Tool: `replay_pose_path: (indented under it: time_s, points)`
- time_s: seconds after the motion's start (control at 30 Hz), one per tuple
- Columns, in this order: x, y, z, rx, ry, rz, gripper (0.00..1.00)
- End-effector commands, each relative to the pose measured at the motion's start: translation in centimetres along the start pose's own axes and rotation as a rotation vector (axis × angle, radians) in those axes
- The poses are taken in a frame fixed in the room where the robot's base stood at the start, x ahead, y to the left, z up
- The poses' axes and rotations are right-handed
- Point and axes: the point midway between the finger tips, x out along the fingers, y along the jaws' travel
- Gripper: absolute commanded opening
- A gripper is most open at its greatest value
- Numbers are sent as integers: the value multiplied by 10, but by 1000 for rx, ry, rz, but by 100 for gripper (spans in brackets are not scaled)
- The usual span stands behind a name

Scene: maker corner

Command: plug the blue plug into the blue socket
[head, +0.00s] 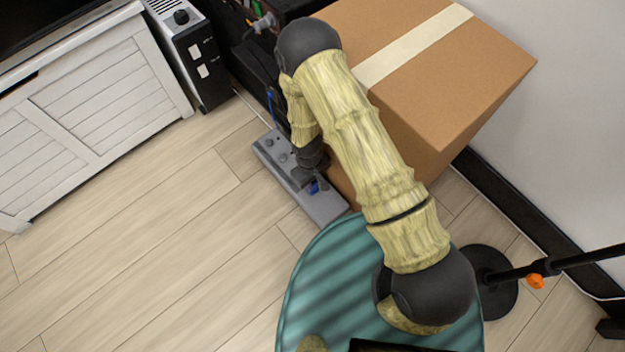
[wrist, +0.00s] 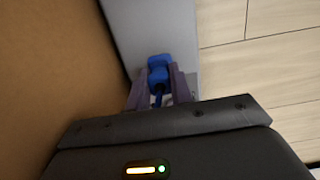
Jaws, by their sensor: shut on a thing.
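The blue plug (wrist: 158,72) is held between the two fingers of my gripper (wrist: 155,90) in the wrist view. Behind the plug lies a grey strip (head: 325,208) on the floor, also in the wrist view (wrist: 150,25). The plug overlaps the strip's surface; I cannot tell whether it touches it or sits in a socket. No blue socket can be made out; plug and gripper cover that part of the strip.
A large cardboard box (head: 450,75) stands close along the strip's right side, and its wall (wrist: 50,70) fills the wrist view's left. A thin blue cable (head: 270,103) runs near the strip's far end. The wooden floor (head: 180,240) to the left is clear.

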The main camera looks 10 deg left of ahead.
Motion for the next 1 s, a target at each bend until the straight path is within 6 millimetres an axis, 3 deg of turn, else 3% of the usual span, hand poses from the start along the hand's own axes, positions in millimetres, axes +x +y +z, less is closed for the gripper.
replay_pose_path:
  time_s: [1.0]
  points:
    - [10, 0, -1, 0, -1, 0, 1]
